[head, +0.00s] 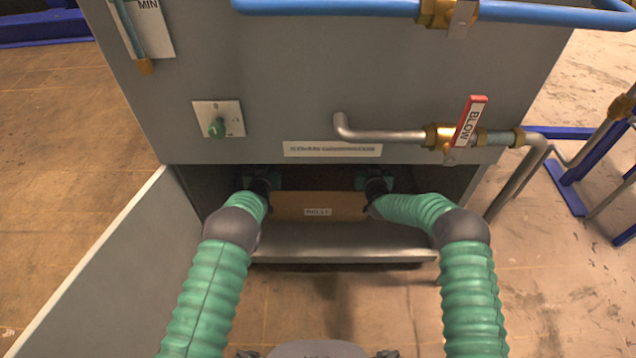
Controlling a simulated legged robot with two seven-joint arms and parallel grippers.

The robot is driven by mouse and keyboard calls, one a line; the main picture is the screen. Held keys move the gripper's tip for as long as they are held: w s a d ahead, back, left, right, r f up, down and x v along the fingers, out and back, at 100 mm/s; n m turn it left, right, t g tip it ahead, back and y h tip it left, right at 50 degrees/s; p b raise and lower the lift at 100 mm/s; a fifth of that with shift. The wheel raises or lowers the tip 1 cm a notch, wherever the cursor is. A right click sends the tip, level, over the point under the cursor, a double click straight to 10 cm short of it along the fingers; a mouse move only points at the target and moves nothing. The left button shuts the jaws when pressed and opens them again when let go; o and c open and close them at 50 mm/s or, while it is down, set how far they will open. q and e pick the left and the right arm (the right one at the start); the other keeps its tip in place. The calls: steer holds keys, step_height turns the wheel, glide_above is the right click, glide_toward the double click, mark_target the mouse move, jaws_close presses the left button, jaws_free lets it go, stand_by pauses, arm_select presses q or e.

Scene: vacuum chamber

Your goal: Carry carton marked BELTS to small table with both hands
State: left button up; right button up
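A brown carton (318,200) with a small white label sits inside the low open compartment of a grey cabinet. The label is too small to read for certain. My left gripper (263,184) is at the carton's left side, and my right gripper (374,186) is at its right side. Both reach into the compartment. Their fingertips are in shadow, so I cannot tell whether they touch or grip the carton. The small table is not in view.
The compartment's grey floor (340,241) extends in front of the carton. An open door (105,265) stands at the left. A pipe with a red BLOW valve handle (468,122) juts out at the right above the opening. Blue frames stand at the far right.

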arm_select(q)
jaws_close()
arm_select(e)
jaws_close()
stand_by(0.8)
arm_select(q)
steer(key=shift+r, duration=0.15)
arm_select(e)
steer(key=shift+r, duration=0.1)
